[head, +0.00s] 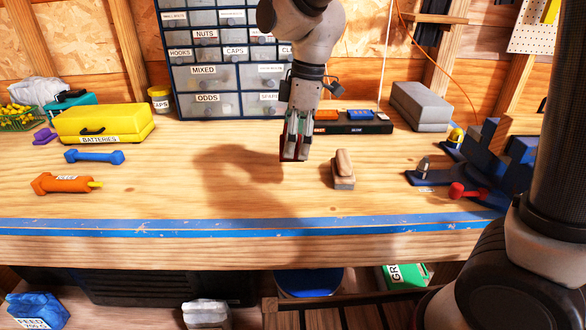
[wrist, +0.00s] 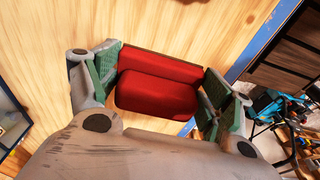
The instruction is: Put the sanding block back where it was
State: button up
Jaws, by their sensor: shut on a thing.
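My gripper (head: 294,152) points down above the middle of the bench and is shut on a red block. The red block (wrist: 158,92) has a stepped shape and sits between the green finger pads in the wrist view. In the head view the red block (head: 289,154) looks dark red, with part hidden by the fingers. It appears held above the bench top. A small block with a rounded wooden top and a greyish base (head: 344,180) stands on the bench just right of my gripper. I cannot tell from looks alone which is the sanding block.
The wooden bench (head: 230,195) has clear room left of and in front of my gripper. A labelled drawer cabinet (head: 205,77) and a dark tray (head: 372,127) stand behind. A yellow batteries case (head: 105,122) is left; a blue vise (head: 485,165) and grey box (head: 420,105) are right.

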aim_at(293, 178)
jog(key=shift+f, duration=3.6)
jog(key=o, duration=1)
jog(key=shift+f, duration=0.1)
jog(key=shift+o, duration=0.2)
notch_tip(293, 178, up, 12)
jog(key=d, duration=0.2)
jog(key=s+d+r+m+t, duration=0.1)
jog(key=d+r+m, duration=0.1)
jog(key=d, duration=0.3)
jog(key=s+d+r+m, duration=0.1)
jog(key=d+m, duration=0.1)
jog(key=d, duration=0.3)
jog(key=s+d+m+t+h, duration=0.1)
jog(key=s+d+m, duration=0.5)
jog(key=d, duration=0.4)
jog(key=s+d+f+m+t, duration=0.1)
jog(key=s+d+m+t, duration=0.1)
jog(key=s+d+m, duration=0.5)
jog(key=s+d, duration=0.1)
jog(key=d, duration=0.2)
jog(key=shift+s+m+h, duration=0.25)
jog(key=shift+m+h, duration=0.05)
jog(key=shift+h, duration=0.1)
